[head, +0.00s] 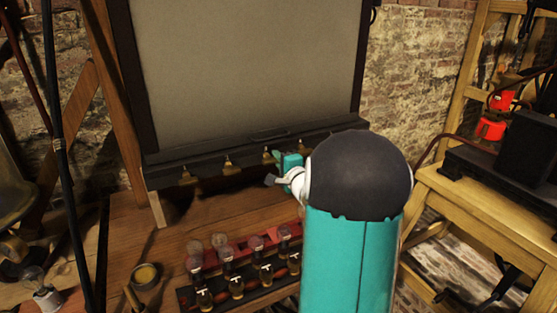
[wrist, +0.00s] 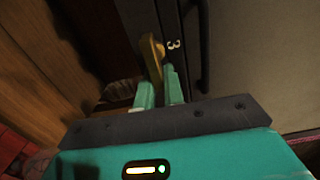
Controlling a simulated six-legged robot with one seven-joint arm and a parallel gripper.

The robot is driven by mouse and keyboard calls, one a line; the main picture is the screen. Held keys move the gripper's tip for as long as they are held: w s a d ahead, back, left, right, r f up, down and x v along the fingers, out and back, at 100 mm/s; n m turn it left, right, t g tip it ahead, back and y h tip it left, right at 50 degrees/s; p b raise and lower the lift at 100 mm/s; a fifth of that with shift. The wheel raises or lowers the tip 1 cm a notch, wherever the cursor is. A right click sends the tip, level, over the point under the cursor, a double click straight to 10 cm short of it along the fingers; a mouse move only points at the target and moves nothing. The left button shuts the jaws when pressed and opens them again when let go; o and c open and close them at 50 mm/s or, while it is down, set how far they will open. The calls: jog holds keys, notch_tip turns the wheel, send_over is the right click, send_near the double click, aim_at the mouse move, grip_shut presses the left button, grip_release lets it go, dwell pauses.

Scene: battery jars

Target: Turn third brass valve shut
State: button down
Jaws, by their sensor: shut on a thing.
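The third brass valve (wrist: 152,50) shows in the wrist view beside a white number 3 on a dark rail. My gripper (wrist: 160,84) has its two teal fingers closed around the lower part of this valve's handle. In the head view the third valve (head: 268,155) from the left hangs on the dark rail (head: 215,153), right at the left side of my teal gripper (head: 283,158). The grip itself is small there, and my dark wrist and teal arm hide part of the rail to the right.
Two more brass valves, the first (head: 187,178) and second (head: 228,166), hang to the left. Several jars (head: 236,287) stand in a rack on the wooden bench below. A grey panel (head: 245,65) rises above the rail. A wooden stand with dark equipment (head: 510,150) is at right.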

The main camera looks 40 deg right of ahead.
jog(key=c, duration=1.5)
grip_release()
jog(key=shift+d, duration=0.1)
jog(key=v, duration=1.4)
jog(key=shift+w, duration=0.15)
